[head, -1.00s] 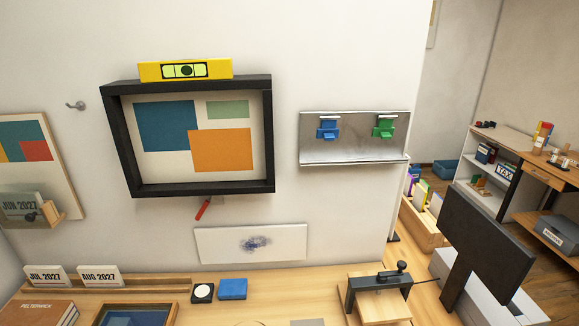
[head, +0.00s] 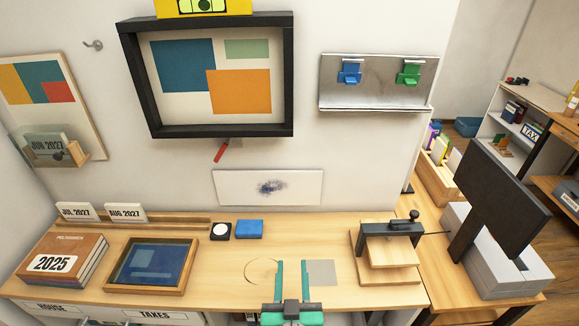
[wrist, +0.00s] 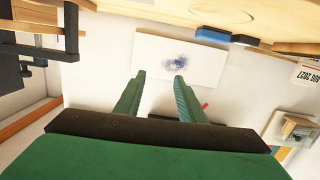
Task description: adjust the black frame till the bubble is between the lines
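The black frame (head: 140,90) hangs on the wall at the upper left of the head view, around a picture with blue, green and orange blocks. A yellow level (head: 228,6) sits on its top edge, cut off by the top of the view. Its vial shows only in part, so I cannot tell the bubble from the lines now. A red-handled thing (head: 221,151) hangs under the frame.
A metal rail (head: 375,105) with blue and green clips is right of the frame. A white board (head: 268,187) is below it. The desk (head: 225,280) holds a clamp on a wooden block (head: 392,250), books (head: 65,260), a tray (head: 122,283) and a blue box (head: 249,229).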

